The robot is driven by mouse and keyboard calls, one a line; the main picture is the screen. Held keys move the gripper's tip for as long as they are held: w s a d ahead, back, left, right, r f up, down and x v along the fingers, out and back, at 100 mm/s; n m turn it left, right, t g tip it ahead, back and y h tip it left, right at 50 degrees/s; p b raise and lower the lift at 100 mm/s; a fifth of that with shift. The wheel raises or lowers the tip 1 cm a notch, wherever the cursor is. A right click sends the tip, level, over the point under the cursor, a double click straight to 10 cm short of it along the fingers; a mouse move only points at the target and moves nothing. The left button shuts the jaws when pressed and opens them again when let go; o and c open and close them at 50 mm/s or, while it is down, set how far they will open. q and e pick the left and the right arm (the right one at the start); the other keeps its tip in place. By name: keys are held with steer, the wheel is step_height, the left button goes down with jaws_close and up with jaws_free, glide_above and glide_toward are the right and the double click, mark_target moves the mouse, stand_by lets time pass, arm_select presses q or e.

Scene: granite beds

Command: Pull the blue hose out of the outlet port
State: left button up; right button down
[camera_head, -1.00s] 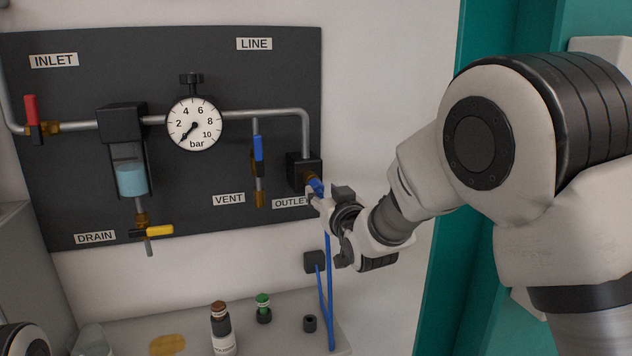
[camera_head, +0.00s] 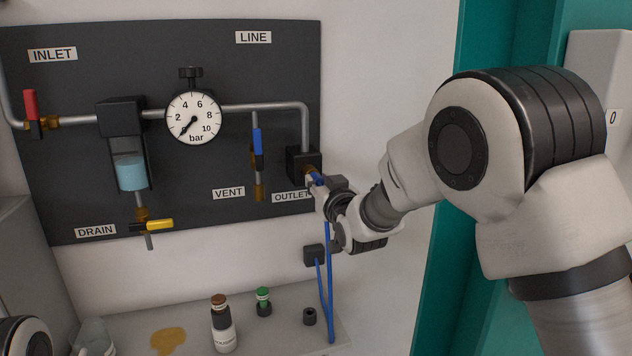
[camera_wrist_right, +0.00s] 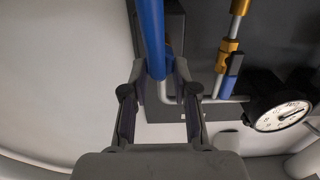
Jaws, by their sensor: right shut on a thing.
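My right gripper (camera_head: 317,184) is at the hose's upper end, close to the fitting. In the right wrist view the hose (camera_wrist_right: 151,30) runs in from the top to between the fingertips of my right gripper (camera_wrist_right: 160,80), which is shut on it. The fingers partly hide the joint, so I cannot tell whether the hose end is still inside the port. My left gripper is not in view.
The vent valve with its blue lever (camera_head: 257,142) and the gauge (camera_head: 193,118) are left of the port. A black wall holder (camera_head: 314,255) is below. Bottles (camera_head: 222,325) stand on the grey bench (camera_head: 280,320), near a brown stain (camera_head: 168,340).

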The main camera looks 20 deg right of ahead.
steer(key=shift+s+f+b, duration=0.1)
steer(key=shift+s+b, duration=0.1)
steer(key=shift+b, duration=0.1)
steer(key=shift+s, duration=0.45)
steer(key=shift+s+b, duration=0.5)
steer(key=shift+s, duration=0.05)
steer(key=s+b, duration=0.1)
steer(key=s, duration=0.2)
steer(key=shift+s+d, duration=0.1)
steer(key=shift+s, duration=0.2)
steer(key=s+r, duration=0.3)
steer(key=s, duration=0.3)
